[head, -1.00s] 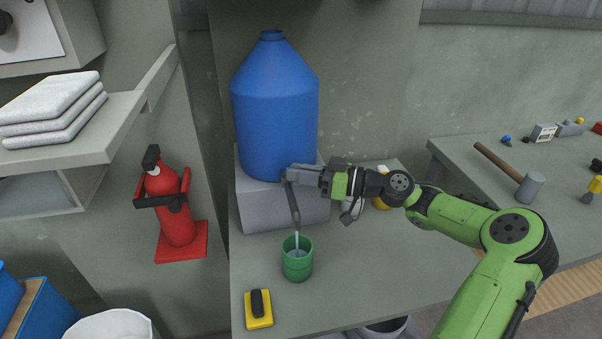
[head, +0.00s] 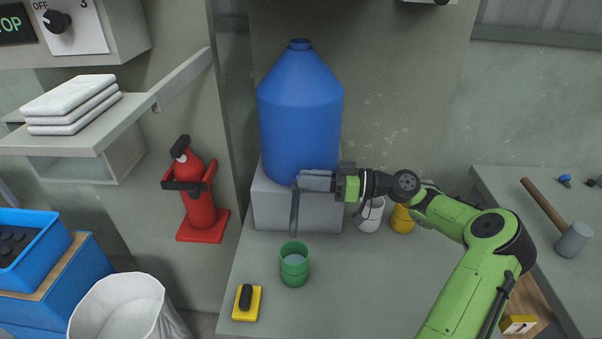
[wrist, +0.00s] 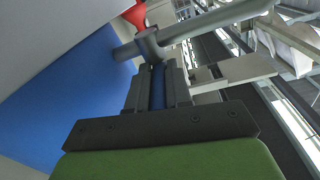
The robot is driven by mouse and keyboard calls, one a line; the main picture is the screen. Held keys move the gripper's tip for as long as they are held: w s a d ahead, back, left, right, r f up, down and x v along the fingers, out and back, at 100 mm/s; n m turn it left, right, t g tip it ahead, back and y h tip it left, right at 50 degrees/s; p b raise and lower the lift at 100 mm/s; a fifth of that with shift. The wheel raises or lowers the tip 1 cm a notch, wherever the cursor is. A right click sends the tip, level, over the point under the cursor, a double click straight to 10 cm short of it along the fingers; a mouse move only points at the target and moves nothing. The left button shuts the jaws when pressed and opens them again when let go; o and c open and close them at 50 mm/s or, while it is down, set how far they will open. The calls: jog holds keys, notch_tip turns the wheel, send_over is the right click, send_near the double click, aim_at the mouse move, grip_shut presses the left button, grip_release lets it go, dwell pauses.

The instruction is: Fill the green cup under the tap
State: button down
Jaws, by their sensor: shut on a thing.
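The green cup (head: 294,266) stands upright on the grey counter under the tap, with water visible inside. The grey tap (head: 295,208) hangs from the front of the blue tank (head: 300,115), its spout end above the cup. No stream shows between spout and cup. My gripper (head: 304,181) is at the top of the tap, shut on the tap's handle. In the wrist view the gripper fingers (wrist: 157,88) meet the grey tap (wrist: 150,44), with the blue tank on the left. The handle is mostly hidden by the fingers.
The tank stands on a grey block (head: 270,207). A white cup (head: 370,217) and a yellow cup (head: 402,219) stand behind my arm. A red extinguisher (head: 199,205) hangs at left.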

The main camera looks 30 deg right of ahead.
jog(key=shift+w+d+r+n+g+y+p, duration=0.15)
jog(key=shift+r+n+g+y+p, duration=0.2)
jog(key=shift+p, duration=0.2)
jog(key=shift+f+g, duration=0.2)
jog(key=shift+g, duration=0.15)
jog(key=shift+f+n, duration=0.1)
jog(key=shift+n, duration=0.15)
jog(key=c, duration=1.1)
grip_release()
jog(key=shift+o, duration=0.2)
jog(key=p+v, duration=0.4)
jog(key=v, duration=1.1)
jog(key=shift+s+d+f, duration=0.2)
jog(key=shift+d, duration=0.15)
